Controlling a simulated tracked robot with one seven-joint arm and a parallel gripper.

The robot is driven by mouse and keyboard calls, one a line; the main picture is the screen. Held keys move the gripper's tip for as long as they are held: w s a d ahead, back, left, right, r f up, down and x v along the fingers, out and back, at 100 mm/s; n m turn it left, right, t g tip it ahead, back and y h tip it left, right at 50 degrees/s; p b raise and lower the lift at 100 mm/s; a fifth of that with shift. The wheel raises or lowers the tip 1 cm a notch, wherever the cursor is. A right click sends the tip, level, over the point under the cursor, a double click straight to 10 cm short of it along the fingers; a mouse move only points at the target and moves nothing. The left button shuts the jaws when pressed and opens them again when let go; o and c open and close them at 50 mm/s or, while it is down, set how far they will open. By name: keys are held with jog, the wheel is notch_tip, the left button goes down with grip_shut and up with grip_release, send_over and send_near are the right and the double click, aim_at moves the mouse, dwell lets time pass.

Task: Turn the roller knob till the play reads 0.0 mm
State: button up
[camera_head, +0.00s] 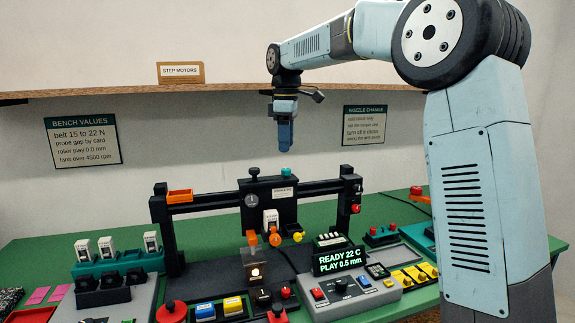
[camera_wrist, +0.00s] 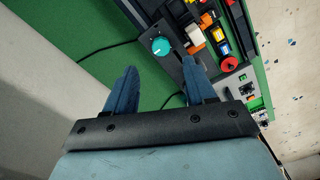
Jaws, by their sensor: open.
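The display (camera_head: 342,261) on the front control unit reads READY 22 C and PLAY 0.5 mm. A teal knob (camera_head: 286,172) stands on top of the dark printer carriage (camera_head: 262,208). A teal knob with a pale mark also shows in the wrist view (camera_wrist: 160,45), just beyond and between my fingertips. No label shows which knob is the roller knob. My gripper (camera_head: 285,149) hangs fingers down, well above the carriage and apart from it. Its two blue fingers are spread and empty in the wrist view (camera_wrist: 159,65).
A shelf (camera_head: 220,88) crosses the wall behind my arm. White blocks (camera_head: 106,248) stand in a holder at left. A bench values sign (camera_head: 83,141) says roller play 0.0 mm.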

aim_at(286, 169)
jog(key=shift+f, duration=3.55)
jog(key=shift+c, duration=0.5)
grip_shut()
